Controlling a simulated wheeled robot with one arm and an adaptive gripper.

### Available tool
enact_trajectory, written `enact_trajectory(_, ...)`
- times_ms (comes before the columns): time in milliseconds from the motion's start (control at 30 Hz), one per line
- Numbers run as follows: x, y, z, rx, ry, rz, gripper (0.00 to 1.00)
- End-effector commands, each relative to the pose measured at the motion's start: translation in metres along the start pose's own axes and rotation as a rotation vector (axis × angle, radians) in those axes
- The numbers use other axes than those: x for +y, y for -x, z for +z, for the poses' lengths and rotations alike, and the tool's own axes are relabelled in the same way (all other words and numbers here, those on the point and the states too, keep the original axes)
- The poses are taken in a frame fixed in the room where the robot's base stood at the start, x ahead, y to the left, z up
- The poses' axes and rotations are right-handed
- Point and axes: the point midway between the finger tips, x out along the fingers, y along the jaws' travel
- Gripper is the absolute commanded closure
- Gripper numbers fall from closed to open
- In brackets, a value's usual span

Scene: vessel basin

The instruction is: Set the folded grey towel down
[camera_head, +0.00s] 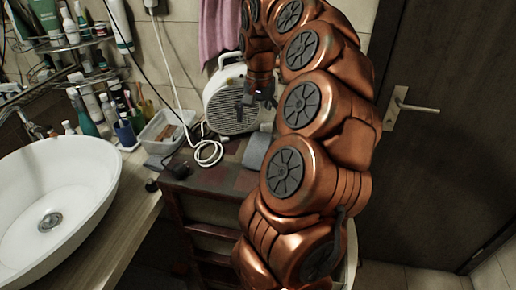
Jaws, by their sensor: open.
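The folded grey towel (256,150) lies on the top of a dark reddish wooden stand (210,178), near its right side. My copper arm hides part of the towel's right side. My gripper (256,100) is small and dark in this view, in front of the white fan heater and above the towel in the picture. It is open and looks empty, with a visible gap between it and the towel.
A white fan heater (224,100) stands behind the towel, with a white cord (209,153) curled beside it. A white basin (60,195), a clear tub (168,130) and several bottles crowd the left. A dark door (440,170) is at right.

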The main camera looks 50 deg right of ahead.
Motion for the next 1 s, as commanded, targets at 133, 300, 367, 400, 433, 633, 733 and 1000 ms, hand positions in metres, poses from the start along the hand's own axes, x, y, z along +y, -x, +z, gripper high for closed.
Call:
enact_trajectory(133, 0.001, -0.010, 0.001, -0.005, -0.001, 0.003, 0.00)
enact_trajectory(300, 0.000, -0.022, 0.000, -0.001, 0.000, 0.000, 0.00)
enact_trajectory(367, 0.000, -0.024, 0.001, -0.001, 0.001, 0.000, 0.00)
enact_trajectory(400, 0.000, -0.025, 0.001, -0.001, 0.002, 0.001, 0.00)
enact_trajectory(433, 0.000, -0.026, 0.001, -0.002, 0.002, 0.001, 0.00)
enact_trajectory(633, 0.000, -0.039, 0.002, -0.004, 0.002, 0.000, 0.00)
enact_trajectory(733, 0.000, -0.050, 0.003, -0.005, 0.003, 0.000, 0.00)
enact_trajectory(1000, 0.000, -0.076, 0.002, -0.001, 0.001, 0.000, 0.00)
